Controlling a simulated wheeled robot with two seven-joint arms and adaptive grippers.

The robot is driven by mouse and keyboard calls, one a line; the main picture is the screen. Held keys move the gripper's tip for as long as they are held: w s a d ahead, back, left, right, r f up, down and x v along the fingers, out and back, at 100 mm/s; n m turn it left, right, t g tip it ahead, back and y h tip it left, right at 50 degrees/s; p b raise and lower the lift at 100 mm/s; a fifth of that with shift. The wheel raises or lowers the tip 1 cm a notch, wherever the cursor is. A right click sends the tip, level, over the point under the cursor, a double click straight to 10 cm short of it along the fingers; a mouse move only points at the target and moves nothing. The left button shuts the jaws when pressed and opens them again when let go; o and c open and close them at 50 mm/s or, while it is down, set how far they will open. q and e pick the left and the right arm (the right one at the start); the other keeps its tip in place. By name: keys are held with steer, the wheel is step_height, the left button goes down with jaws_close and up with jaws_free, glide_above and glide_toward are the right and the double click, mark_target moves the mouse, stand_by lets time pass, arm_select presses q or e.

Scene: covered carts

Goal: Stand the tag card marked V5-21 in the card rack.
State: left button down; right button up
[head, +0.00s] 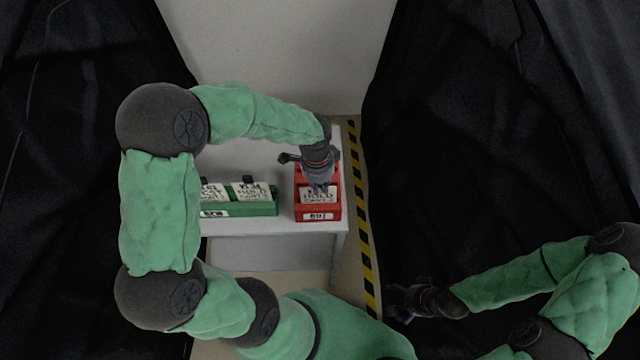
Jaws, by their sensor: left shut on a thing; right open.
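My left gripper (318,184) is shut on a white tag card (318,197) at the red box (318,213). The card shows dark print that looks like "HOLD"; the gripper covers its top, so I cannot read its mark. I cannot tell whether the card rests in the box or is held just above it. A green rack (262,209) to the left holds white cards, one (252,192) near its right end and one (212,191) partly behind my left arm. Their marks are too small to read surely. My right gripper (394,303) is open and empty, low and right of the table.
The boxes stand on a white table (240,225), its left part hidden by my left arm. Yellow-black tape (361,215) runs along the floor right of it. Dark covered carts (440,130) flank both sides, and a pale wall (280,50) is behind.

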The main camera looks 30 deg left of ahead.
arm_select(q)
steer(key=c, duration=1.2)
jaws_free()
steer(key=shift+o, duration=0.2)
steer(key=r, duration=1.2)
steer(key=shift+s+a, duration=0.2)
steer(key=shift+a, duration=0.1)
